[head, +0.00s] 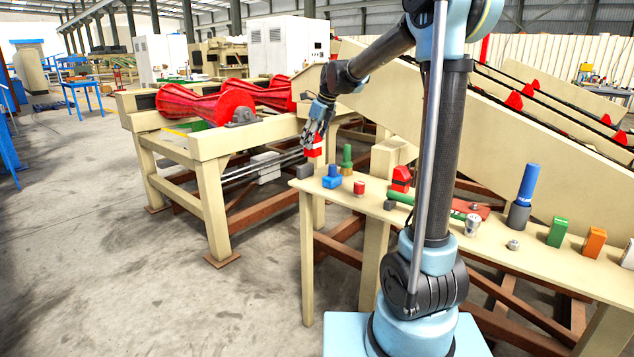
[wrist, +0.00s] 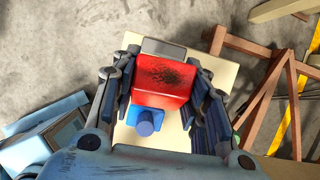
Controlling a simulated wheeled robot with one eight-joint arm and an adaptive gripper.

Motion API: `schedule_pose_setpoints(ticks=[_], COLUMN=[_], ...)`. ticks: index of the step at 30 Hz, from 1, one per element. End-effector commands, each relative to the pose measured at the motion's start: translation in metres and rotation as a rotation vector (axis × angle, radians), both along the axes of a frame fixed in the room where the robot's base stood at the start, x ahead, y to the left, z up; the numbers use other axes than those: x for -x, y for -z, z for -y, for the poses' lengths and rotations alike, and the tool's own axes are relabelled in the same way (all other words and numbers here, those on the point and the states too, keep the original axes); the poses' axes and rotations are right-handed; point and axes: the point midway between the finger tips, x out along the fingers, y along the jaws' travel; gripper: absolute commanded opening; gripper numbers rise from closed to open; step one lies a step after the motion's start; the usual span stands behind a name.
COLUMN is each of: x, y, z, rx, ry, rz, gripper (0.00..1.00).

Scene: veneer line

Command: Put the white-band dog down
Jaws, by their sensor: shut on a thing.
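My gripper (head: 318,125) is at the near left end of the narrow beige table, pointing down. It is shut on a red block-like dog (head: 315,147), with a finger on each side in the wrist view (wrist: 164,80). The dog's face toward the wrist camera has a dark, grimy patch. I cannot tell whether dog and block touch or are one piece.
On the table (head: 340,199) stand a blue piece (head: 331,178), a green piece (head: 347,160), a small red cylinder (head: 359,188) and another red block (head: 401,179). More parts line the table to the right. A beige roller frame (head: 214,180) stands close behind left.

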Motion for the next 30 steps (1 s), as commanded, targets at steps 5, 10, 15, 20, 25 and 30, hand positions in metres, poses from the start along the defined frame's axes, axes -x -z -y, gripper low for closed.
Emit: schedule_pose_setpoints(ticks=[5,10,15,20,25,30], x=[-0.003,-0.004,-0.005,-0.005,-0.004,-0.004], y=[0.000,0.001,0.023,0.047,0.058,0.072], z=[0.010,0.013,0.015,0.014,0.014,0.014], rx=[0.000,0.000,0.000,-0.001,-0.001,-0.001], ry=[0.016,0.055,0.055,0.055,0.055,0.055], rz=[0.000,-0.001,-0.001,-0.001,-0.001,-0.001], gripper=[0.03,0.03,0.03,0.03,0.03,0.03])
